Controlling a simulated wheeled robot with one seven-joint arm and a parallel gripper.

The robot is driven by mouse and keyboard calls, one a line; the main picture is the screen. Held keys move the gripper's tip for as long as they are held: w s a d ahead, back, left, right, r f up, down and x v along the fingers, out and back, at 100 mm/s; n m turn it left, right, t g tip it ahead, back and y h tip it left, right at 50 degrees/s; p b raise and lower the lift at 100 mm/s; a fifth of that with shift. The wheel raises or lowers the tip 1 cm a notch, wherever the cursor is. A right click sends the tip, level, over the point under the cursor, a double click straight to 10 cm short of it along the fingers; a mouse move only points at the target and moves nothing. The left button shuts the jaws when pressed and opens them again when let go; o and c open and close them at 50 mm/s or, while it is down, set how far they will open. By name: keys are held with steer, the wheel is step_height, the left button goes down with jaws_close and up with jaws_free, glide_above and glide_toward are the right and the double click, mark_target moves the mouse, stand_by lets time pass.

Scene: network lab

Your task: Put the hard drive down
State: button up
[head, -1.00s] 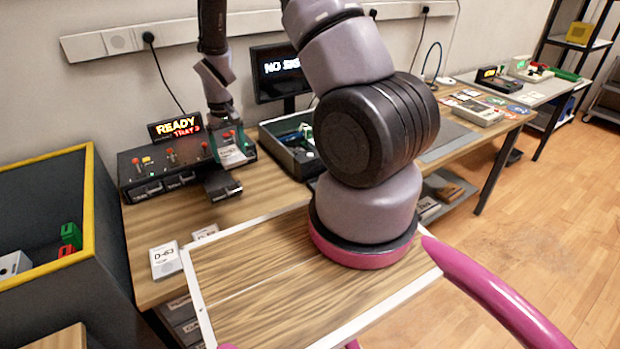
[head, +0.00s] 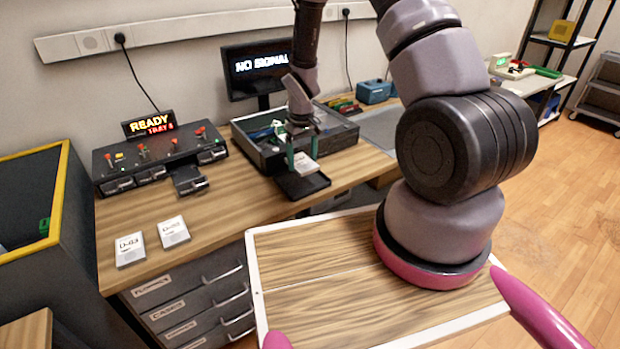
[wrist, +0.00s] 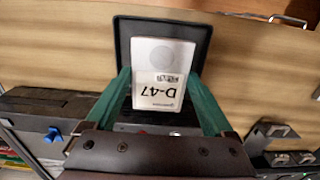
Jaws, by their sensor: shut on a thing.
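My gripper (head: 303,163) is shut on a white hard drive (head: 306,167). In the wrist view the drive (wrist: 158,75), labelled D-47, sits between the green fingers (wrist: 160,100). A small black tray (head: 312,188) lies under the drive at the desk's front edge, and its rim (wrist: 124,35) frames the drive in the wrist view. The drive appears to be over the tray; I cannot tell whether it touches the tray floor.
An open black case (head: 345,133) stands just behind the tray. A dock with red levers (head: 158,160) and a READY sign (head: 148,125) is to the left. Two white drives, one labelled D-63 (head: 130,250) and another (head: 173,232), lie on bare desk at front left.

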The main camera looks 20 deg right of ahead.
steer(key=shift+f, duration=3.15)
steer(key=o, duration=1.3)
steer(key=shift+f, duration=0.15)
step_height(320, 180, up, 13)
steer(key=shift+f, duration=0.15)
step_height(320, 180, up, 14)
steer(key=f+m+t, duration=0.1)
steer(key=m+t, duration=0.1)
glide_above(302, 183)
steer(key=d, duration=0.2)
steer(key=s+d+r+m+t+y, duration=0.15)
steer(key=s+r, duration=0.35)
steer(key=r, duration=0.7)
steer(key=s+r+m+t, duration=0.1)
steer(key=s+r, duration=0.3)
steer(key=s, duration=0.1)
steer(key=s+d+r+m+t, duration=0.1)
steer(key=s+r+m, duration=0.1)
steer(key=s+r, duration=0.3)
steer(key=s+d+r+m+t, duration=0.1)
steer(key=s+r, duration=0.3)
steer(key=s, duration=0.2)
steer(key=shift+s+d+r+t+y, duration=0.2)
steer(key=shift+s+t+y, duration=0.05)
steer(key=shift+s+t, duration=0.15)
